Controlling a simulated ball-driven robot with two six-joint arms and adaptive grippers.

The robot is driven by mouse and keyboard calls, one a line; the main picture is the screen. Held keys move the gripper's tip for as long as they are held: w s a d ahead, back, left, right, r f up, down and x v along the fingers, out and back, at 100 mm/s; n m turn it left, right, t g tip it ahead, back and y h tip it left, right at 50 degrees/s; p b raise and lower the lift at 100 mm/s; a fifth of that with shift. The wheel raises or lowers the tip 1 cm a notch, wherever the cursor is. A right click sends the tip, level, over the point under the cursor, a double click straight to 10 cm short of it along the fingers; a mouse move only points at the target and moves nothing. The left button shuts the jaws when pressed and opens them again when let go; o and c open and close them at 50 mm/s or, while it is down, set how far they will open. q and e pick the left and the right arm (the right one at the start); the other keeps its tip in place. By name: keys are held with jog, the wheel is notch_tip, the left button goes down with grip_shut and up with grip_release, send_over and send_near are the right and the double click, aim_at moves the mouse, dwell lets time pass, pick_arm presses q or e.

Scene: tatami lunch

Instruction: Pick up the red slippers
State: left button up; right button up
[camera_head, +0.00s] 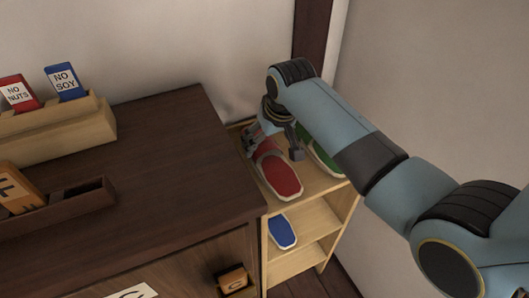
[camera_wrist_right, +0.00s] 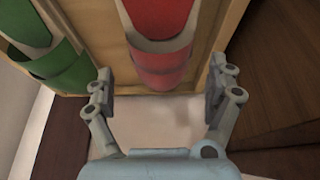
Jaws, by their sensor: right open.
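The red slippers (camera_head: 280,176) lie on the top of a light wooden shelf, in the head view just below my right gripper (camera_head: 272,140). In the right wrist view the red slippers (camera_wrist_right: 160,55) lie between and beyond the two fingers of my right gripper (camera_wrist_right: 160,88). The fingers are spread wide, one to each side of the red toe strap, and hold nothing. I cannot tell whether they touch the slippers. My left gripper is in neither view.
Green slippers (camera_head: 322,158) lie beside the red ones, partly behind my arm; they also show in the wrist view (camera_wrist_right: 45,55). A blue slipper (camera_head: 282,231) is on the shelf (camera_head: 318,222) below. A dark cabinet (camera_head: 190,150) stands close on the left, walls behind.

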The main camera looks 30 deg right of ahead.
aim_at(267, 144)
jog(key=x, duration=0.4)
jog(key=shift+s+f, duration=0.1)
jog(key=shift+f, duration=0.25)
jog(key=shift+c, duration=0.4)
jog(key=c, duration=0.9)
